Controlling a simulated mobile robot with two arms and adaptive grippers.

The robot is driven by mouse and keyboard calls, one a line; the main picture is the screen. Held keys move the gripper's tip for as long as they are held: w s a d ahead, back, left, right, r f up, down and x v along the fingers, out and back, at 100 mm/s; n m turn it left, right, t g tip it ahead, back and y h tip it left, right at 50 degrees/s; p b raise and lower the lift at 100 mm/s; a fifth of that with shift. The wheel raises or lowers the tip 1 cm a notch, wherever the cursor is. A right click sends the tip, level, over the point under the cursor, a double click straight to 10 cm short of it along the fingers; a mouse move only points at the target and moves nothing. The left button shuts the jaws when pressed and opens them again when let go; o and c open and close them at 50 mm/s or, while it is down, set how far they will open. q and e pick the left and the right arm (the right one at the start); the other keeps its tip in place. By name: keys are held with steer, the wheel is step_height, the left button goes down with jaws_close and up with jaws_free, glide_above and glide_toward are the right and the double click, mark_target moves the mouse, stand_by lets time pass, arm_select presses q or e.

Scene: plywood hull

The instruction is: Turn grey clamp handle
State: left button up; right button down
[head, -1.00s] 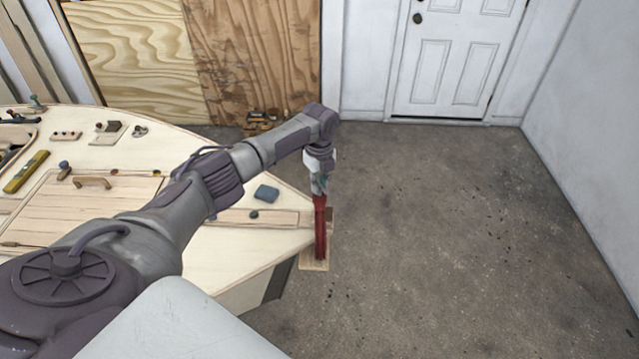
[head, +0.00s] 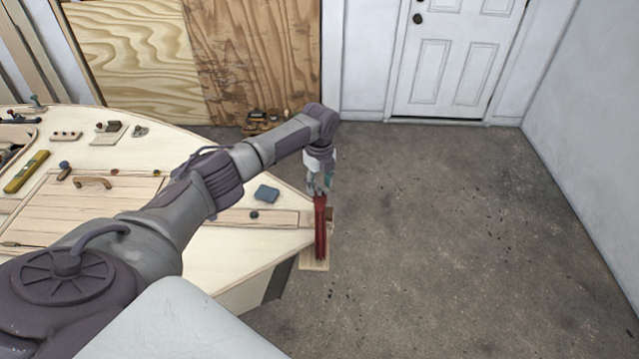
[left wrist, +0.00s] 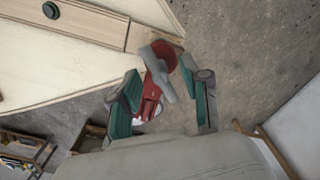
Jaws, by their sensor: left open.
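A red clamp (head: 320,235) sits at the pointed tip of the plywood hull (head: 230,245). In the left wrist view the red clamp (left wrist: 150,98) has a round red end and a grey handle (left wrist: 159,72) lying slantwise across it. My left gripper (head: 319,184) is just above the clamp. In the left wrist view my left gripper (left wrist: 164,100) is open, with its green-padded fingers on either side of the clamp and handle. I cannot tell whether a finger touches the handle. The handle is hard to make out in the head view. My right gripper is out of view.
A blue block (head: 266,193) lies on the deck near the tip. A yellow level (head: 27,171) and small tools lie at the left. The concrete floor (head: 450,230) right of the hull is clear up to the white door (head: 450,70).

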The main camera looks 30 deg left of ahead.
mark_target(319, 185)
arm_select(q)
step_height(319, 185, up, 12)
stand_by(0.5)
steer(key=shift+o, duration=0.2)
